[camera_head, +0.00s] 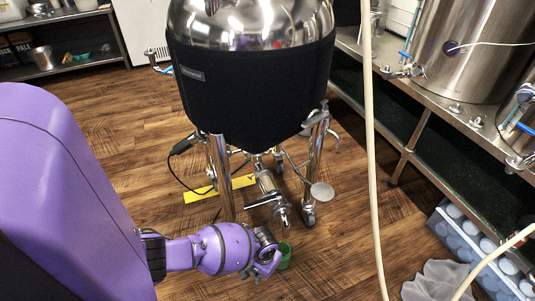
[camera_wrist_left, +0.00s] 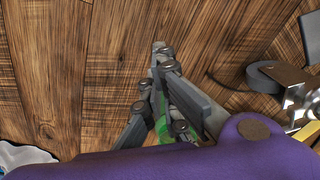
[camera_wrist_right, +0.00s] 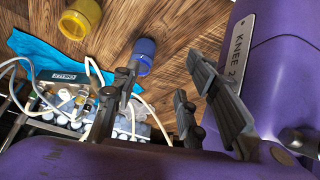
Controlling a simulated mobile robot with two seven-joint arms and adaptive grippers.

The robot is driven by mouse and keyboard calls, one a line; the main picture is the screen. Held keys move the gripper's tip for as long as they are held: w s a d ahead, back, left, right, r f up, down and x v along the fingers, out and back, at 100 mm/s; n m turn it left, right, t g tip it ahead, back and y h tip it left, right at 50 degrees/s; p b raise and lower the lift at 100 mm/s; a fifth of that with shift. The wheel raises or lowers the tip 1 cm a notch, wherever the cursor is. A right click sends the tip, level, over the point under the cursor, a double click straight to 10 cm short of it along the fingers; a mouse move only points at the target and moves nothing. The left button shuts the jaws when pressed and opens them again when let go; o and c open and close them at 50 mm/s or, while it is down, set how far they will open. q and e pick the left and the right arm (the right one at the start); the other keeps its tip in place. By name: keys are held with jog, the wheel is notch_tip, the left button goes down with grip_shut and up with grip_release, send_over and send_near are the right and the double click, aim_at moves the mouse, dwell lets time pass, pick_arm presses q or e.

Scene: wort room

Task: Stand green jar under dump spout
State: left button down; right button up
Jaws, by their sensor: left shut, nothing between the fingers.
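The green jar (camera_head: 286,259) is on the wooden floor in the head view, just below the steel dump spout (camera_head: 284,215) in the picture. I cannot tell whether it is exactly under the outlet. My left gripper (camera_head: 270,264) is right beside the jar, overlapping its left side, shut with nothing between its fingers. In the left wrist view, green parts of the jar (camera_wrist_left: 161,128) show behind the left fingers (camera_wrist_left: 162,55), which hide most of it. My right gripper (camera_wrist_right: 163,62) shows only in the right wrist view, open and empty.
The black-jacketed steel tank (camera_head: 255,90) stands on legs around the spout. A yellow strip (camera_head: 220,189) lies on the floor behind. A pale hose (camera_head: 372,150) hangs at right, near a crate (camera_head: 470,240). A yellow jar (camera_wrist_right: 80,18) and a blue jar (camera_wrist_right: 145,50) are on the floor.

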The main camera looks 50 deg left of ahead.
aim_at(265, 285)
pick_arm(q)
jog(key=f+b, duration=0.6)
jog(key=f, duration=0.4)
jog(key=shift+w+f, duration=0.2)
jog(key=w, duration=0.1)
jog(key=b, duration=0.1)
jog(key=w, duration=0.1)
jog(key=shift+w+a+r, duration=0.25)
jog(key=shift+w+a, duration=0.05)
jog(key=shift+w+r+b, duration=0.1)
jog(key=shift+w+b, duration=0.3)
jog(key=shift+w, duration=0.05)
jog(key=shift+w+a, duration=0.1)
pick_arm(e)
jog(key=s+x, duration=0.1)
jog(key=x, duration=0.6)
jog(key=shift+f+n, duration=0.25)
jog(key=shift+n, duration=0.15)
pick_arm(q)
jog(key=shift+r, duration=0.15)
